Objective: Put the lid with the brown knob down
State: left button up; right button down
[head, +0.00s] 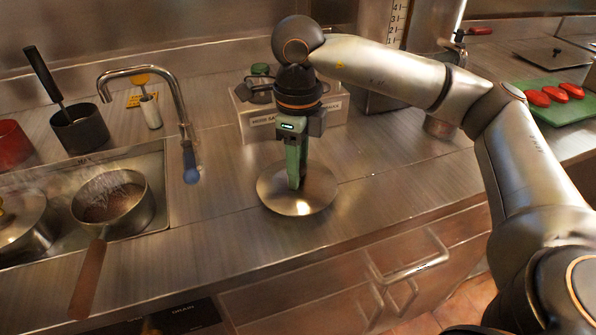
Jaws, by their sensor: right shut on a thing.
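A round, shiny metal lid (318,198) is at the middle of the steel counter. My right gripper (295,183) points straight down over its centre, with its green fingers shut on the lid's knob. The fingers hide the knob, so its colour cannot be seen. The lid looks level and at or just above the counter; I cannot tell if it touches. My left gripper is not in view.
A sink (150,215) at the left holds a saucepan (128,222) with a brown handle. A faucet (183,115) rises beside it. A green board (570,108) with red items lies far right. The counter right of the lid is clear.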

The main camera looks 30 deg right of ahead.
jog(key=shift+f, duration=0.55)
jog(key=shift+f, duration=0.1)
jog(key=shift+f, duration=0.15)
jog(key=c, duration=0.5)
grip_release()
